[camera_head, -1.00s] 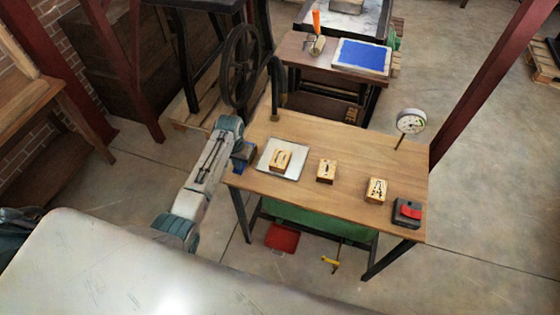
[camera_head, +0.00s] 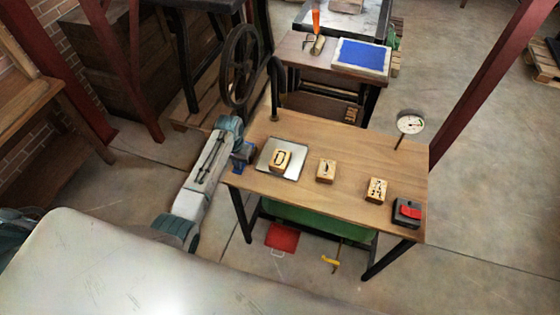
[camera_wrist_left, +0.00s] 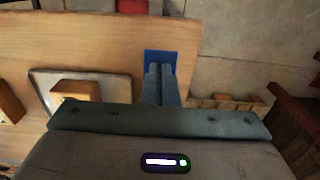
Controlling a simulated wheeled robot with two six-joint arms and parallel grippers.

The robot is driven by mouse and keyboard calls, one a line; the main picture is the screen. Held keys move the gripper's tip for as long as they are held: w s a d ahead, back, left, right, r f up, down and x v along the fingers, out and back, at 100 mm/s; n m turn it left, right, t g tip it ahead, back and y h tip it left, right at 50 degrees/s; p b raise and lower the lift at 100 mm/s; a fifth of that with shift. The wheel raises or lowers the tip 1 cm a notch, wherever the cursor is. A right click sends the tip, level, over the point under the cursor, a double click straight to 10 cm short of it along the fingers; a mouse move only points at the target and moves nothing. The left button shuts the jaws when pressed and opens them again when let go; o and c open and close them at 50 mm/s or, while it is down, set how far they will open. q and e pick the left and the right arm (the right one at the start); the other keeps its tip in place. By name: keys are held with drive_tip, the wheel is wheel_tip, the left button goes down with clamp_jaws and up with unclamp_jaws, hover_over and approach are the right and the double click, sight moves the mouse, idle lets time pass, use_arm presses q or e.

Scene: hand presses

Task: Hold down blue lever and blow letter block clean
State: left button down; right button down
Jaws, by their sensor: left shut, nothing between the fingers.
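A pale wooden letter block (camera_head: 280,160) sits on a square metal plate (camera_head: 295,172) at the table's left end. Its top face shows a dark D-like letter. The blue lever (camera_head: 240,163) is at the table's left edge, beside the plate; its blue end also shows in the left wrist view (camera_wrist_left: 160,56). My left gripper (camera_head: 245,150) is at the lever. In the wrist view its fingers (camera_wrist_left: 160,82) are together and empty, over or against the blue part; contact is hard to tell. My right gripper is not in view.
Two more wooden letter blocks stand on the wooden table (camera_head: 340,195), one in the middle (camera_head: 326,171) and one farther right (camera_head: 376,190). A red-topped switch box (camera_head: 408,212) and a dial gauge (camera_head: 410,122) are at the right. A dark curved pipe (camera_head: 276,90) rises behind the plate.

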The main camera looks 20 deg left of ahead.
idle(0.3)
use_arm(q)
wheel_tip(320, 180, up, 3)
drive_tip(key=p, duration=0.3)
drive_tip(key=shift+f, duration=0.1)
drive_tip(key=shift+r, duration=2.1)
